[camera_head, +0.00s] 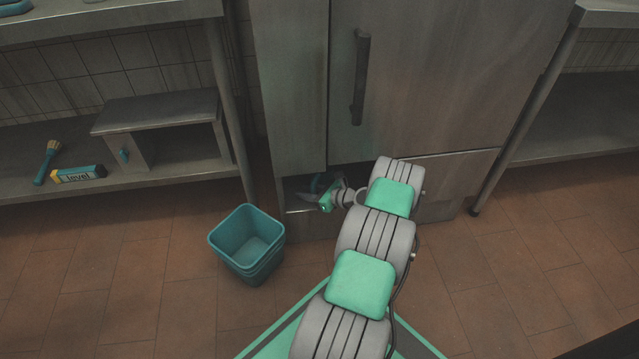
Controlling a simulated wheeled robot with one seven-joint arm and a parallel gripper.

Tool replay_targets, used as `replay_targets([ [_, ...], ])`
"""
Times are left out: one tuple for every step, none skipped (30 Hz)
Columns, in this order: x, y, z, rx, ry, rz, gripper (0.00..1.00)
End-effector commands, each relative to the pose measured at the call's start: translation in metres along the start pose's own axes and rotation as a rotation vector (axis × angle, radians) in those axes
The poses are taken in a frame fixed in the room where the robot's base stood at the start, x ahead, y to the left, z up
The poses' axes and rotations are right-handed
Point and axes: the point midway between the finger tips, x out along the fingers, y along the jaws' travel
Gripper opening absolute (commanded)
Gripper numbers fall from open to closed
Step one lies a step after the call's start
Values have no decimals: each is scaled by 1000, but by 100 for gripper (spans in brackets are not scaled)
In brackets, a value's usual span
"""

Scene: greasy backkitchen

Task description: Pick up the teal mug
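A small, dark teal rounded shape (317,182), which looks like the teal mug, sits inside a low opening in the grey cabinet front. It is in shadow and partly hidden by the end of my arm. My gripper (311,194) reaches into this opening, close beside the teal shape. The fingers are small and dark here, so I cannot tell whether they are open or shut, or whether they touch it.
The low opening (296,210) has cabinet panels close around it. An empty teal bin (225,245) stands on the tiled floor to its left. A lower shelf at left holds a brush (46,163), a level (78,174) and a metal stand (155,112). Floor at right is clear.

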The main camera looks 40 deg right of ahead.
Motion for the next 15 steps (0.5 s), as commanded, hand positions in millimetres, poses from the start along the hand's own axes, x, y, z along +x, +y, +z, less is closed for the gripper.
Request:
replay_targets([
  [0,0,1,0,0,1,31],
  [0,0,1,0,0,1,30],
  [0,1,1,-1,0,1,26],
  [0,1,1,-1,0,2,24],
  [0,1,1,-1,0,2,22],
  [0,1,1,-1,0,2,18],
  [0,1,1,-1,0,2,16],
  [0,1,1,-1,0,2,13],
  [0,1,1,-1,0,3,10],
  [0,1,1,-1,0,3,8],
  [0,1,1,-1,0,3,5],
  [0,1,1,-1,0,3,2],
  [0,1,1,-1,0,3,0],
  [0,1,1,-1,0,3,0],
  [0,1,1,-1,0,3,0],
])
